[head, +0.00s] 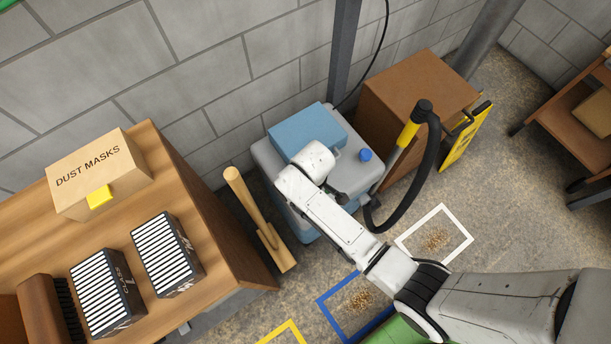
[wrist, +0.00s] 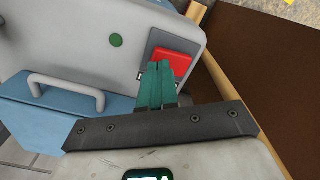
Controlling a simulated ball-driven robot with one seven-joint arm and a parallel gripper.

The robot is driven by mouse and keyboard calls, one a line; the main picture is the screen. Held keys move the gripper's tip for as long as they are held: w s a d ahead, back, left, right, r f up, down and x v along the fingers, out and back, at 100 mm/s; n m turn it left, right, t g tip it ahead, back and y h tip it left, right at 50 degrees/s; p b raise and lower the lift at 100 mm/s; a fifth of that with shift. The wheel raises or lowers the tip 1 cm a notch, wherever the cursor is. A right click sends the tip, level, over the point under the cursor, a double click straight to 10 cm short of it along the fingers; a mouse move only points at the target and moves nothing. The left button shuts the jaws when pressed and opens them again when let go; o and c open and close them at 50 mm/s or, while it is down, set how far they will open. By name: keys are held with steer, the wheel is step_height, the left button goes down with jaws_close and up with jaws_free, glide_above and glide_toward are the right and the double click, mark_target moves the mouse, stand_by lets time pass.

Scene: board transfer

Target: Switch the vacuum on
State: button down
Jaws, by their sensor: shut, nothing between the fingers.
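The vacuum (head: 355,176) is a grey and blue box on the floor by the block wall. In the wrist view its grey panel (wrist: 70,55) carries a red rectangular switch (wrist: 178,60) in a dark frame and a small round green spot (wrist: 116,40). My gripper (wrist: 160,64) is shut and empty, its teal fingertips overlapping the left part of the red switch. Whether they touch it I cannot tell. In the head view my arm hides the gripper and the switch.
A black hose with a yellow section (head: 408,134) stands right of the vacuum, before a brown cabinet (head: 415,88). A wooden-handled tool (head: 256,215) leans at the workbench (head: 232,240) on the left. Blue and white floor frames (head: 466,240) hold debris.

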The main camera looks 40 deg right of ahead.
steer(key=shift+f+b, duration=0.5)
steer(key=shift+f, duration=0.35)
stand_by(0.3)
steer(key=shift+r, duration=0.1)
step_height(320, 180, up, 7)
steer(key=p, duration=0.7)
steer(key=shift+p, duration=0.3)
stand_by(0.5)
steer(key=s+d+r+m, duration=0.3)
steer(key=s+d+r, duration=0.1)
steer(key=s+r, duration=0.4)
steer(key=s+d+r+m+t, duration=0.1)
steer(key=s+d+r+m, duration=0.2)
steer(key=s+r, duration=0.5)
steer(key=shift+s+d+r+m, duration=0.2)
steer(key=shift+s+d+m, duration=0.1)
steer(key=shift+d, duration=0.1)
